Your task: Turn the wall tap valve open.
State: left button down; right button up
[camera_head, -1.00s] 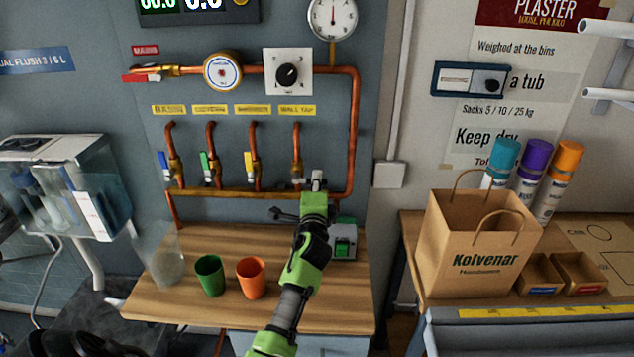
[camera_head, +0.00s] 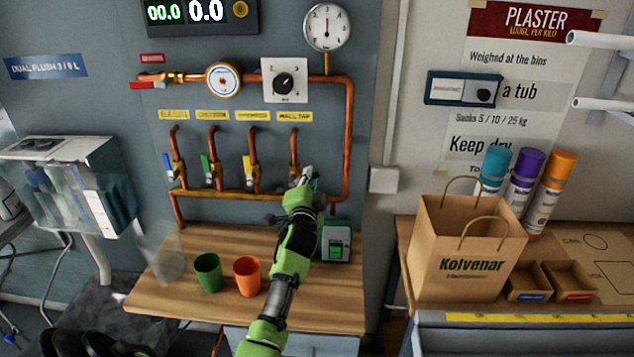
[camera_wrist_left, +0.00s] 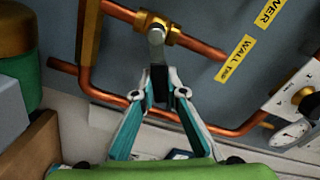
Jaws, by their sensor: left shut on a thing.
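The wall tap valve (camera_head: 295,166) is the rightmost of several brass valves in the copper pipework, under the yellow WALL TAP label (camera_head: 295,117). In the left wrist view its brass body (camera_wrist_left: 150,24) and grey lever (camera_wrist_left: 156,45) show close up. My left gripper (camera_head: 305,178) is at this valve, in front of the wall panel. In the left wrist view its two teal-and-white fingers (camera_wrist_left: 160,86) are closed on the lever's dark end. In the head view the gripper partly hides the lever. My right gripper is not in view.
The blue-, green- and yellow-handled valves stand left of the wall tap. A green cup (camera_head: 208,273), an orange cup (camera_head: 247,276) and a clear vessel (camera_head: 168,258) stand on the wooden bench (camera_head: 190,302). A box with a green switch (camera_head: 336,242) is right of my arm.

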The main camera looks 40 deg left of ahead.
pick_arm(q)
jog(key=shift+s+a+r+n, duration=0.2)
jog(key=shift+r+n, duration=0.25)
jog(key=shift+n, duration=0.45)
jog(key=n, duration=0.1)
jog(key=r+n+p, duration=0.1)
jog(key=shift+s+a+n, duration=0.2)
jog(key=shift+a+n, duration=0.2)
jog(key=shift+s+a+r+n, duration=0.1)
jog(key=shift+a+r+n, duration=0.05)
jog(key=shift+n, duration=0.35)
jog(key=shift+s+a+r+n+p, duration=0.25)
jog(key=shift+a+n+p, duration=0.1)
jog(key=shift+n, duration=0.45)
jog(key=shift+s+a+r+n+p, duration=0.15)
jog(key=shift+a+n, duration=0.1)
jog(key=shift+n, duration=0.35)
jog(key=shift+s+a+n+p, duration=0.1)
jog(key=shift+a+n+p, duration=0.1)
jog(key=shift+n, duration=0.4)
jog(key=shift+s+a+n, duration=0.3)
jog(key=shift+a+n, duration=0.2)
jog(key=shift+n, duration=0.6)
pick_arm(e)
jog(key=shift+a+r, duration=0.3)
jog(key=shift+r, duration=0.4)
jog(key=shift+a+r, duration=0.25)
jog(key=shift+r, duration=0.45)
